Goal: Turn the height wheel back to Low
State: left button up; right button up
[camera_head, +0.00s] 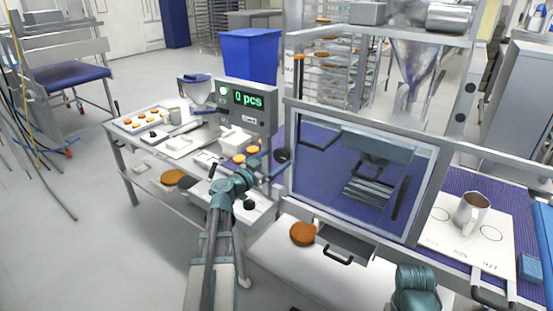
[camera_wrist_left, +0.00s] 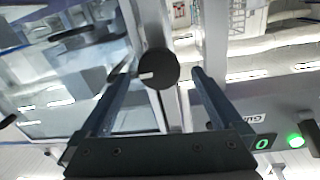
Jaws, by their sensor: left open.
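The height wheel (camera_head: 282,155) is a small black round knob on the left post of the machine's window frame. In the left wrist view the wheel (camera_wrist_left: 158,68) is seen face-on, with a short white mark pointing left. No scale or Low label is legible beside it. My left gripper (camera_head: 268,168) is open just in front of the wheel. In the left wrist view its two fingers (camera_wrist_left: 160,78) stand on either side of the wheel, with gaps showing. My right gripper is out of view; only a teal part of my right arm shows at the lower right.
The grey display box (camera_head: 246,105) reading "0 pcs" stands just left of the wheel. The clear framed guard (camera_head: 362,170) is close on the right. A side table (camera_head: 130,172) with trays and rounds is at the left.

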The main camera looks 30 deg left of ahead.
pick_arm(q)
jog(key=shift+w+d, duration=0.15)
jog(key=shift+w, duration=0.5)
jog(key=shift+c, duration=0.2)
jog(key=c, duration=1.3)
